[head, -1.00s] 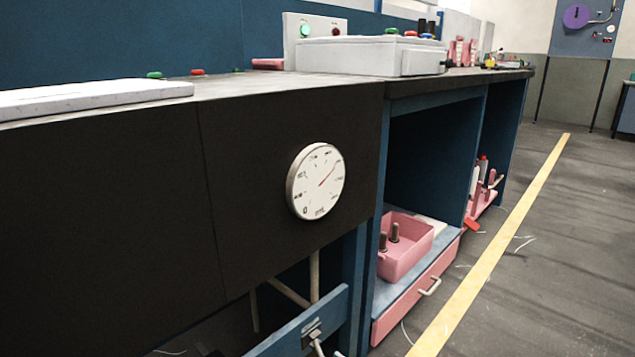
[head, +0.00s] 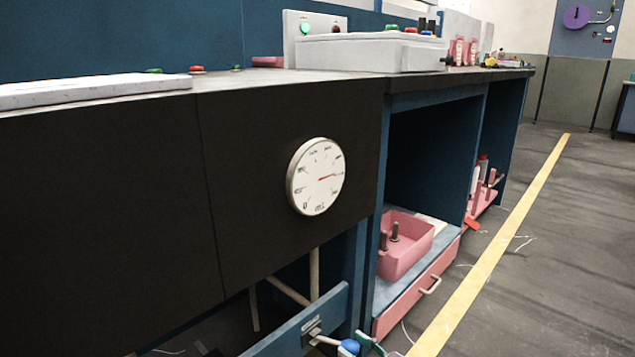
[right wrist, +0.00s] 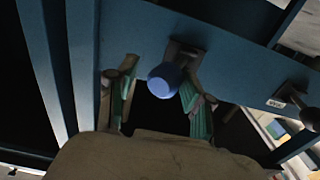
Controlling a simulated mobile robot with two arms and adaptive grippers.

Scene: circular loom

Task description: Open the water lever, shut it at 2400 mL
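The round white gauge (head: 316,177) is on the dark panel, its red needle pointing right and slightly up; its figures are too small to read. The water lever shows at the bottom of the head view as a pale rod with a blue ball knob (head: 349,347). In the right wrist view the blue knob (right wrist: 165,80) sits between the green-padded fingers of my right gripper (right wrist: 160,100). The fingers are apart; the right pad is close to the knob, and contact is unclear. In the head view only a green finger part (head: 368,344) shows. My left gripper is not in view.
The lever's mount (right wrist: 183,52) is on a blue beam (right wrist: 225,65), with another fitting (right wrist: 292,97) further right. A pink tub (head: 404,258) stands on the shelf above a pink drawer (head: 415,298).

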